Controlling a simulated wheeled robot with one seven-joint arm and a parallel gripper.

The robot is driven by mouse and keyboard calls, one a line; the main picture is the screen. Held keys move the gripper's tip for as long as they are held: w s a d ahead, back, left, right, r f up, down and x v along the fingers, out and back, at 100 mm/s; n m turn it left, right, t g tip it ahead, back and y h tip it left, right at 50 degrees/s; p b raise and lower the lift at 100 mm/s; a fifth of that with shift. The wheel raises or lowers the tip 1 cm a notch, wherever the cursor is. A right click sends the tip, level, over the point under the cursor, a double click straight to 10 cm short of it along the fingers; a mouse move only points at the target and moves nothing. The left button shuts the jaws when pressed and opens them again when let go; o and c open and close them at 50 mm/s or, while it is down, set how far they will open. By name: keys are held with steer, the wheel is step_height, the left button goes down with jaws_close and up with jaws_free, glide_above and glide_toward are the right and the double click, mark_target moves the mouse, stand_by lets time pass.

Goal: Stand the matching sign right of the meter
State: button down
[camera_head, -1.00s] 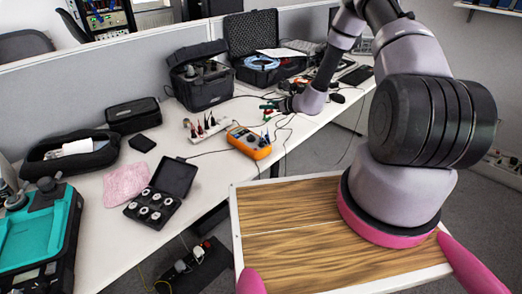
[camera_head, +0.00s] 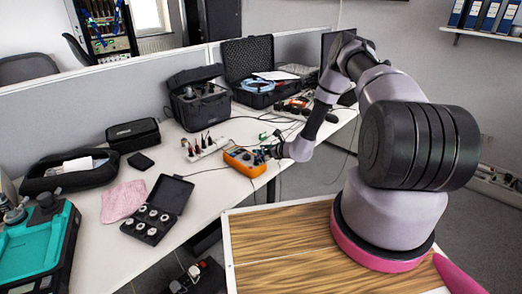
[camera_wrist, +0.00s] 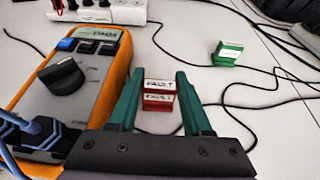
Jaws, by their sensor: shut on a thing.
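The orange multimeter (camera_head: 243,160) lies on the white table; in the wrist view (camera_wrist: 78,82) it is at the left, its small display text too blurred to read. My gripper (camera_wrist: 158,82) has teal fingers and is shut on the red FAULT sign (camera_wrist: 158,104), just right of the meter. The sign is upright with its white label facing the wrist camera; I cannot tell whether its base touches the table. In the head view my gripper (camera_head: 268,153) is beside the meter's right side and the red sign is not clear. A green sign (camera_wrist: 228,52) stands apart, farther back right.
Black cables (camera_wrist: 265,104) cross the table right of the gripper. Blue leads (camera_wrist: 22,125) plug into the meter. A white power strip (camera_wrist: 110,12) lies behind it. An open case of weights (camera_head: 157,210) and a pink cloth (camera_head: 122,200) are to the left.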

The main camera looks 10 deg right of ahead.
steer(key=shift+c, duration=1.7)
jaws_free()
steer(key=shift+f, duration=0.1)
